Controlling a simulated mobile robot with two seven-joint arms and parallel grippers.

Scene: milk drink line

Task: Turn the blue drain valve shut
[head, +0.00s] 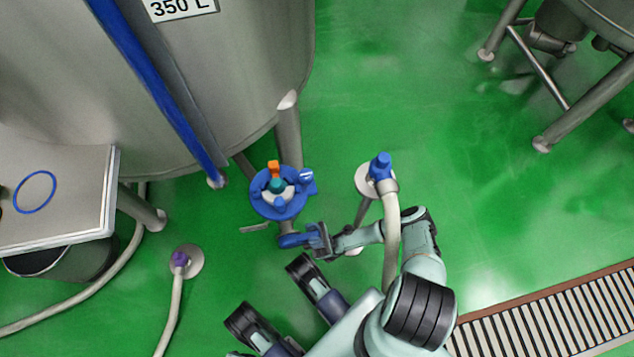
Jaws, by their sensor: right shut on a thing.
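The blue drain valve handle (292,240) shows low beside the tank leg, just below a round blue tray. My right gripper (314,240) comes in from the right and is shut on the handle. The gripper covers the handle's right end, and the valve body is mostly hidden below the tray. The handle lies roughly sideways in the picture; I cannot tell how far it is turned. My left gripper does not show.
The blue tray (258,205) holds small orange, teal and white items close above my gripper. A steel tank (240,70) stands behind. A blue-ended hose (391,235) runs near my right arm. A purple-ended hose (173,310) is at left.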

